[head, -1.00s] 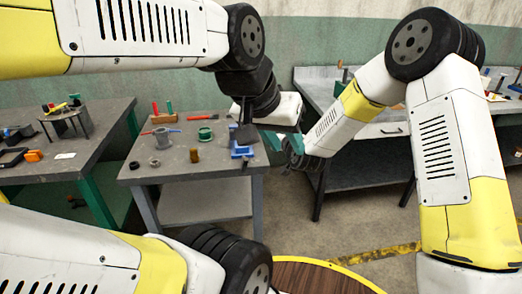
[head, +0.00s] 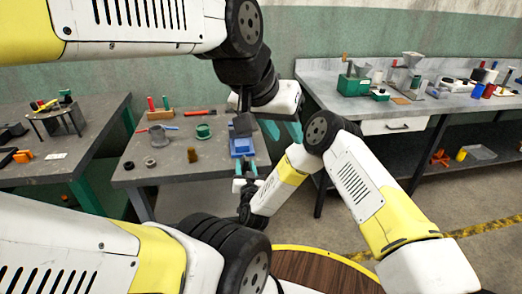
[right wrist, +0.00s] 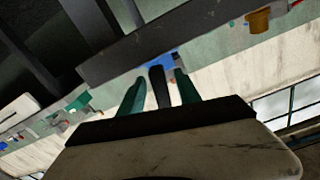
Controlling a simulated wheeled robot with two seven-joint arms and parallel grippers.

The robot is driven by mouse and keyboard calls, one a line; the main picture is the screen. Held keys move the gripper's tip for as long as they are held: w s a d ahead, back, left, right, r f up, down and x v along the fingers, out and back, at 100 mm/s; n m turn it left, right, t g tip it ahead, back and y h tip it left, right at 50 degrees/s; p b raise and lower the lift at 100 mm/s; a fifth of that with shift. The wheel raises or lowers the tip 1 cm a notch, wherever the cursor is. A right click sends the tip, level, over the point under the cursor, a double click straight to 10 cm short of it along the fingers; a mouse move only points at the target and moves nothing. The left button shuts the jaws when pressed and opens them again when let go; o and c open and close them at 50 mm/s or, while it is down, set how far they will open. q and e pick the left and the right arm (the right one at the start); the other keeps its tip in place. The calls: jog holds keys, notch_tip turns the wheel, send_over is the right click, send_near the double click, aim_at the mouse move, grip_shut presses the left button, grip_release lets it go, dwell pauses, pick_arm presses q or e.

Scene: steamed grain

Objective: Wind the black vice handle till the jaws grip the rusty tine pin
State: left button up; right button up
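The blue vice (head: 242,148) stands at the right front of the middle bench, with a dark grey piece at its top. The black vice handle (right wrist: 158,88) shows in the right wrist view, between the two teal fingers of my right gripper (right wrist: 159,90). Gaps show on both sides of it, so the gripper is open around the handle and not closed on it. In the head view my right gripper (head: 247,168) is just in front of the vice. My left gripper (head: 284,131) is open, right of the vice and above the bench edge. I cannot make out the rusty tine pin.
The middle bench (head: 175,178) also holds a green spool (head: 203,131), a brown cylinder (head: 192,155), dark rings and a red-handled tool. Another bench with tools stands left. A long bench (head: 330,85) with a drawer stands at right. Open floor lies between.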

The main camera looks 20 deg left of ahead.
aim_at(244, 161)
jog(key=shift+x, duration=1.55)
grip_shut()
jog(key=shift+m, duration=0.3)
grip_release()
jog(key=shift+s, duration=0.15)
